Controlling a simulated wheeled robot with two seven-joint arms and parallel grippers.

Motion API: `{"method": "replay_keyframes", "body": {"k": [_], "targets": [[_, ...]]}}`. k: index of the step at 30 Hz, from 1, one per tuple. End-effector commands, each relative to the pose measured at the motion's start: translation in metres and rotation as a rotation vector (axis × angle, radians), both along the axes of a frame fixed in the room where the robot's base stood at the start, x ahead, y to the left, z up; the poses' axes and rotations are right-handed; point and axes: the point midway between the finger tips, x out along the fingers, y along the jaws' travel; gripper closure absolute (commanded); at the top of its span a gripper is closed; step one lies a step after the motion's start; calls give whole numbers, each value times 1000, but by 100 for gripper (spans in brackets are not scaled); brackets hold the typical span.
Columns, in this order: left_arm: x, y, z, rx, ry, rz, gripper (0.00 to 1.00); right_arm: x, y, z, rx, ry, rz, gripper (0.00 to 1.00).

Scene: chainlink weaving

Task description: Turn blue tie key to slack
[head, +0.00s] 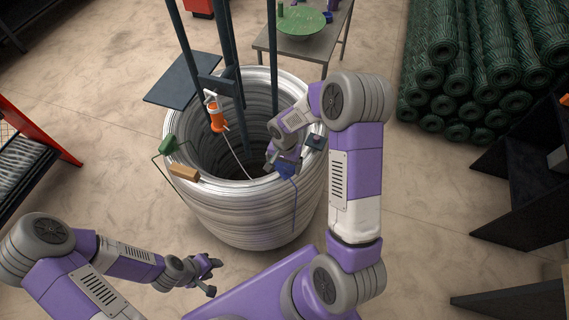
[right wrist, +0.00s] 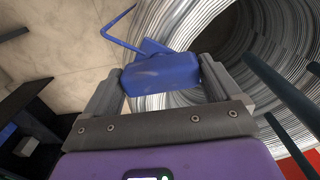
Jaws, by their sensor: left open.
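The blue tie key (head: 287,169) is at the near right rim of the big wire coil (head: 255,215), with a thin blue tie hanging down the coil's outside. In the right wrist view the key (right wrist: 160,75) is a blue block spanning the space between my two fingers, with a blue strand curving off behind it. My right gripper (head: 278,160) is at the rim and appears closed on the key's two ends; the fingers are partly hidden in the head view. My left gripper (head: 211,276) is open and empty, low over the floor, in front of the coil.
A green key (head: 167,145) and a tan block (head: 185,173) sit on the coil's left rim. An orange tool (head: 216,116) hangs by dark upright posts (head: 271,45) inside the coil. A table (head: 300,48) stands behind; green mesh rolls (head: 480,70) are stacked right.

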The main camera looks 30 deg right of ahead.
Motion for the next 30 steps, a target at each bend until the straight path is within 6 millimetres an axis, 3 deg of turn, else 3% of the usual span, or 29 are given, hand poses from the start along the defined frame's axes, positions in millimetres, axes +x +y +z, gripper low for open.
{"method": "replay_keyframes", "body": {"k": [14, 30], "targets": [[0, 0, -4, 0, 0, 0, 57, 0, 0, 0, 1, -1, 140, 40], [0, 0, -13, 0, 0, 0, 57, 0, 0, 0, 0, 1, 631, 40]]}}
